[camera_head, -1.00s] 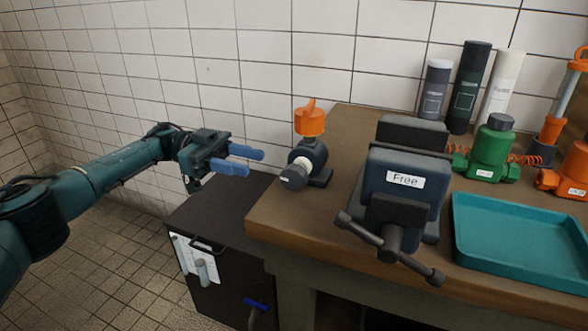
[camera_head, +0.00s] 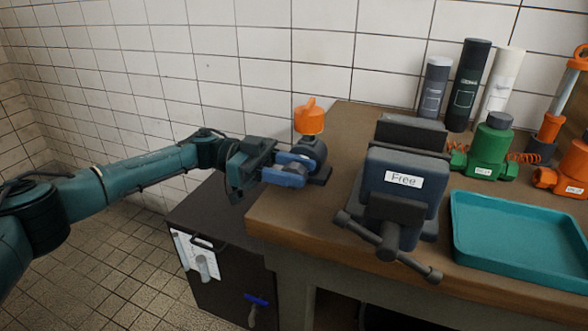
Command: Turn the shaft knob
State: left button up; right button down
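A dark fitting (camera_head: 314,153) with an orange knob (camera_head: 309,117) on top stands at the left end of the wooden workbench. The orange knob is uncovered, its raised grip upright. My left gripper (camera_head: 297,170) comes in from the left and has its blue fingers at the lower front of the fitting, below the orange knob. The fingers cover the fitting's round front end, so I cannot tell whether they are clamped on it or only around it. My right gripper is not in view.
A grey vise (camera_head: 404,181) labelled "Free" stands right of the fitting on the workbench (camera_head: 345,125). A teal tray (camera_head: 520,244), a green pump-like part (camera_head: 492,148) and several cylinders are further right. A dark cabinet (camera_head: 232,270) stands below left.

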pick_arm(q)
grip_shut()
jog(key=shift+f+h, duration=0.15)
jog(key=shift+h, duration=0.15)
jog(key=shift+a+g+h+b, duration=0.1)
jog(key=shift+g+h+b, duration=0.2)
jog(key=shift+h+b, duration=0.3)
jog(key=shift+w+h, duration=0.1)
jog(key=shift+h, duration=0.3)
jog(key=shift+o, duration=0.6)
grip_release()
jog(key=shift+a, duration=0.1)
